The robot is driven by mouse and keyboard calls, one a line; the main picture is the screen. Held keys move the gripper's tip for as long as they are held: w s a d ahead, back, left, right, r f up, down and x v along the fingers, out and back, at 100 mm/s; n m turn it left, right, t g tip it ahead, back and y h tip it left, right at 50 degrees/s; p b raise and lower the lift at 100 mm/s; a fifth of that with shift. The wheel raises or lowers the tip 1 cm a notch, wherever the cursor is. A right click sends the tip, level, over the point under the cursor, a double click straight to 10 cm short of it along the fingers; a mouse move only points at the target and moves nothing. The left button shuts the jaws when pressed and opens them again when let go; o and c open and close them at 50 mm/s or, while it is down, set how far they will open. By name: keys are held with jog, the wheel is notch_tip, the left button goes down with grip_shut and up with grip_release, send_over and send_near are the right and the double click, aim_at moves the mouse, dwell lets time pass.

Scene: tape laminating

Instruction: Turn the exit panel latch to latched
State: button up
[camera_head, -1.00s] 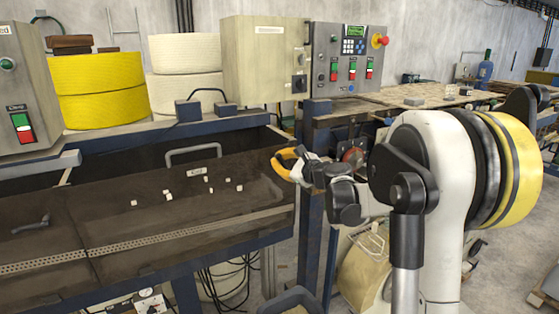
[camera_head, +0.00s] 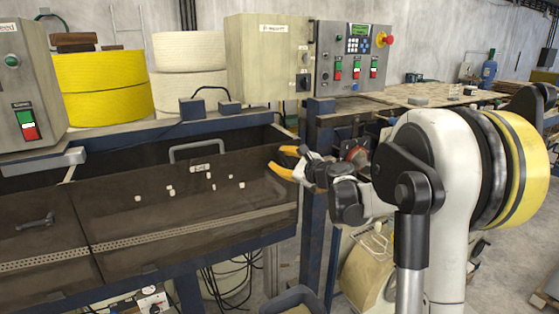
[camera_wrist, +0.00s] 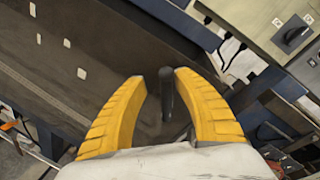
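The exit panel (camera_head: 130,205) is a dark, brown-grey sloping cover with a grey handle and a small label (camera_head: 200,168) that is too small to read surely. My gripper (camera_head: 277,158) has yellow fingers and is at the panel's right end. In the wrist view my gripper (camera_wrist: 159,78) is open, with its fingers on either side of a dark upright rod, which looks like the latch lever (camera_wrist: 166,93). I cannot tell whether the fingers touch it. The latch's base is partly hidden, and in the head view the latch is hidden behind my gripper.
A similar dark lever (camera_head: 36,222) is on the left-hand panel. Small white pieces (camera_head: 170,190) lie on the exit panel. A beige cabinet (camera_head: 265,65) and a control box (camera_head: 352,60) stand behind. A blue frame post (camera_head: 313,235) is close beside my gripper.

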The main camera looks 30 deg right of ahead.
jog(key=v, duration=1.2)
jog(key=shift+a, duration=0.15)
jog(key=shift+s, duration=0.1)
